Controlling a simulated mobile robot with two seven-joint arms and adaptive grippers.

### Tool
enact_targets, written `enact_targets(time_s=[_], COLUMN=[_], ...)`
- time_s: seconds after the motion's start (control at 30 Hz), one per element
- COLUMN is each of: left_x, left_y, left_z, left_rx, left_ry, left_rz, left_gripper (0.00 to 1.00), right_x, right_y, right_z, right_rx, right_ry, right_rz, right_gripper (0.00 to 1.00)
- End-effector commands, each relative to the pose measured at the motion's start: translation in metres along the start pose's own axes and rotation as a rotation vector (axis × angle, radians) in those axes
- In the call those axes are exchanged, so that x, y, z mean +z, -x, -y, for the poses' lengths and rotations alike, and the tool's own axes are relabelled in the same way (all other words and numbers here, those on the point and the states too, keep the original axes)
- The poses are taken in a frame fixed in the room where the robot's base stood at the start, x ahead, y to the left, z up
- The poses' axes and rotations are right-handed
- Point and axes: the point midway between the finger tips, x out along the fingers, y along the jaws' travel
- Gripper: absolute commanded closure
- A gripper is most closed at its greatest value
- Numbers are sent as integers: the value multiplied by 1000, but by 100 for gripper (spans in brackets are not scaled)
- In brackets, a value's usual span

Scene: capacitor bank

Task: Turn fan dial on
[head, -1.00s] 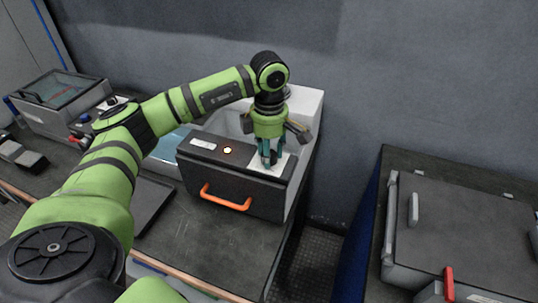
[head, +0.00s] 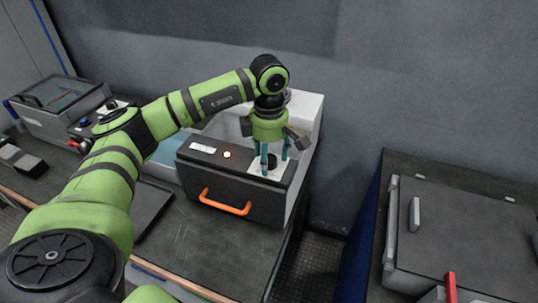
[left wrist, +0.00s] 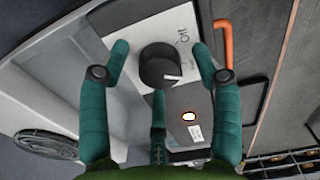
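The fan dial is a black round knob (head: 271,161) on a white label plate, on top of a dark box with an orange handle. In the left wrist view the dial (left wrist: 159,66) shows a white pointer line at its right side, below a label that seems to read "Off". My left gripper (head: 274,163) is over the dial, pointing down. Its teal fingers are spread around the dial, with gaps visible to either side in the wrist view, so it is open. The indicator light (head: 227,154) on the box glows. My right gripper is not in view.
The orange handle (head: 225,202) sticks out from the box front. A grey box with a clear lid (head: 62,92) stands at the far left. A closed grey case with a red lever (head: 450,287) is on the right bench. A gap separates the benches.

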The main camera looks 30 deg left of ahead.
Motion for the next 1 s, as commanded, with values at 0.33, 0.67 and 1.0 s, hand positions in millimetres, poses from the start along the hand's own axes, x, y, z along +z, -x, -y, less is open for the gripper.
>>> enact_targets(time_s=[0.33, 0.67, 1.0], left_x=[1, 1, 0], left_y=[22, 92, 120], left_z=[-1, -1, 0], left_rx=[4, 4, 0], left_ry=[1, 0, 0], left_rz=[3, 2, 0], left_gripper=[36, 36, 36], right_x=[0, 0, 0], right_y=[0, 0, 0], right_z=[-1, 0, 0], right_rx=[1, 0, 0], right_ry=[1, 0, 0], right_rz=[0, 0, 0], right_gripper=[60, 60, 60])
